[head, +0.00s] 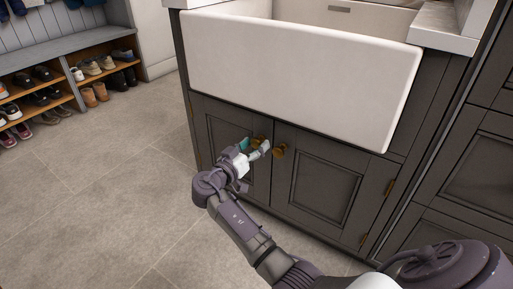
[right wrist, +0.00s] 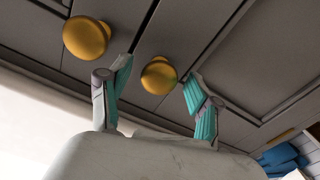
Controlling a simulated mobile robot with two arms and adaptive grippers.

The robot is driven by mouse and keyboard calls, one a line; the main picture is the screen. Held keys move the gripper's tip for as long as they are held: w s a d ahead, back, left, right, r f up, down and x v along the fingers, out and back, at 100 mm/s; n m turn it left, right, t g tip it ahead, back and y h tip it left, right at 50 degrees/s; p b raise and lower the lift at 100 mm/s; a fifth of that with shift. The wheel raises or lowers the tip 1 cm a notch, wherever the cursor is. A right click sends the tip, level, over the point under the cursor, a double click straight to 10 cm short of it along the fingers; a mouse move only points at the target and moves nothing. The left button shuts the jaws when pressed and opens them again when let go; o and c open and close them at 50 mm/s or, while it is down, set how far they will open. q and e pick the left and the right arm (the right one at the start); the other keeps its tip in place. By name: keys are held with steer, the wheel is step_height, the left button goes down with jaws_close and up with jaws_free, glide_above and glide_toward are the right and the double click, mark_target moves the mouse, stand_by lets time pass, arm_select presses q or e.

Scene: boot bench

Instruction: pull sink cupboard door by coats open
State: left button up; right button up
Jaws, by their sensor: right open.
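The sink cupboard has two grey panelled doors below a white sink. The left door (head: 226,137), on the coats' side, is shut. Its brass knob (head: 257,140) is partly hidden by my right gripper (head: 254,148). In the right wrist view this knob (right wrist: 159,77) sits between the open fingertips of my right gripper (right wrist: 155,84), with gaps showing on both sides. I cannot tell how deep it is between them. The right door (head: 330,185) is also shut, and its knob (head: 279,151) is outside the fingers. My left gripper is not in view.
The white sink (head: 300,75) juts out above the doors. A shoe bench (head: 60,50) stands at the far left with coats (head: 22,6) above. The tiled floor (head: 110,170) left of the cupboard is clear. More grey cabinets (head: 480,165) stand at the right.

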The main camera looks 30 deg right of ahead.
steer(key=shift+w+d, duration=0.3)
steer(key=shift+d, duration=0.35)
jaws_close()
